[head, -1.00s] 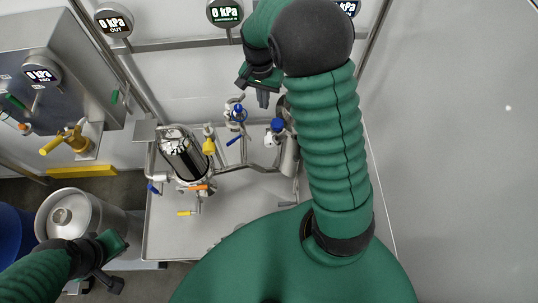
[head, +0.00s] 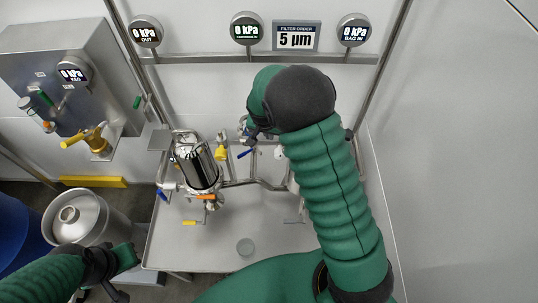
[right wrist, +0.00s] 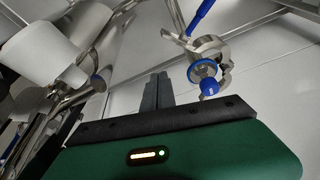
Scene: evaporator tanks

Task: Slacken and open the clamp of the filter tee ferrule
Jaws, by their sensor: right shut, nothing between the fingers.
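In the right wrist view, a steel clamp (right wrist: 208,49) sits around a ferrule with a blue ring and a blue end cap (right wrist: 209,86). A blue-handled lever (right wrist: 201,15) rises beside it. I cannot tell whether the clamp is tight. My right gripper (right wrist: 158,90) is shut and empty, its dark fingers left of the clamp and apart from it in the picture. In the head view my right gripper (head: 257,130) is partly hidden by its own wrist, over the pipework. My left gripper (head: 123,260) is at lower left, away from the pipework; its jaws are unclear.
A steel filter housing (head: 196,165) stands on the steel tray (head: 205,250), left of my right gripper. A yellow valve (head: 221,152) and pipes stand close by. Gauges (head: 246,30) line the wall. A steel keg (head: 82,222) is at left. The tray's front is mostly clear.

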